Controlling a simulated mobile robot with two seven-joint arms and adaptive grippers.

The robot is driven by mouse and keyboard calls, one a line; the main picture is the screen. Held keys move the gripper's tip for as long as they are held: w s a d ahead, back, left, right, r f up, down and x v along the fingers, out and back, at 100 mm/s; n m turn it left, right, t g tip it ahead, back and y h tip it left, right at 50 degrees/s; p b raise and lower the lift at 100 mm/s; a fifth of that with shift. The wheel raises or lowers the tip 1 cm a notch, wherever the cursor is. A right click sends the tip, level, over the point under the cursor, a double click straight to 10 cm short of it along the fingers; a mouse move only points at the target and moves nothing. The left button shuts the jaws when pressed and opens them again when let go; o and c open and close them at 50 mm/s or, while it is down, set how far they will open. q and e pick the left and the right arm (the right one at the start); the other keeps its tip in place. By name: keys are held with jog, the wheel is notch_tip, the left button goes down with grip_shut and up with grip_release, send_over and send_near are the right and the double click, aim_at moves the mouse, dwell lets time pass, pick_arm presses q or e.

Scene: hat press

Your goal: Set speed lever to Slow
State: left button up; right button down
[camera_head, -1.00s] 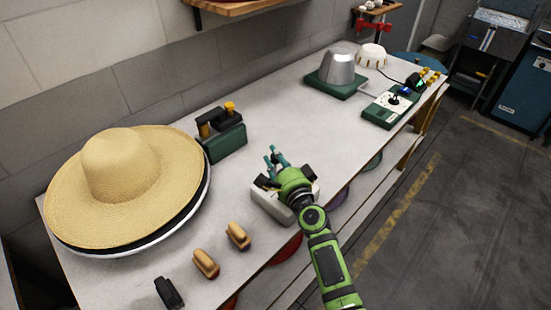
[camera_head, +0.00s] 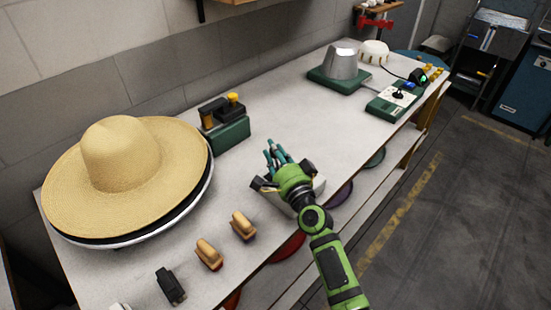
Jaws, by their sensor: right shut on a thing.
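A green control box (camera_head: 385,108) with a white top panel and a small black lever (camera_head: 397,94) stands at the far right end, well apart from the gripper. I cannot read its labels. My left gripper is not in view.
A straw hat (camera_head: 120,150) fills the left of the bench (camera_head: 290,115). A green machine (camera_head: 228,135) stands behind, with two wooden-handled brushes (camera_head: 209,254) (camera_head: 243,226) and a black item (camera_head: 170,286) in front. A metal hat form (camera_head: 340,66) is at the back right.

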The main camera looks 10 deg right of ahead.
aim_at(268, 181)
jog(key=a+f+n+b, duration=0.1)
jog(key=b, duration=0.1)
jog(key=s+a+n+b, duration=0.1)
jog(key=n, duration=0.1)
jog(key=shift+s+f+t+y+b, duration=0.25)
jog(key=shift+f+t+y+b, duration=0.1)
jog(key=shift+t+y+b, duration=0.05)
jog(key=shift+s+a+n+b, duration=0.1)
jog(key=shift+a+n+b, duration=0.15)
jog(key=shift+n, duration=0.25)
jog(key=c, duration=0.9)
grip_release()
jog(key=shift+d+r, duration=0.1)
jog(key=shift+r, duration=0.05)
jog(key=v, duration=1.2)
jog(key=shift+d, duration=0.1)
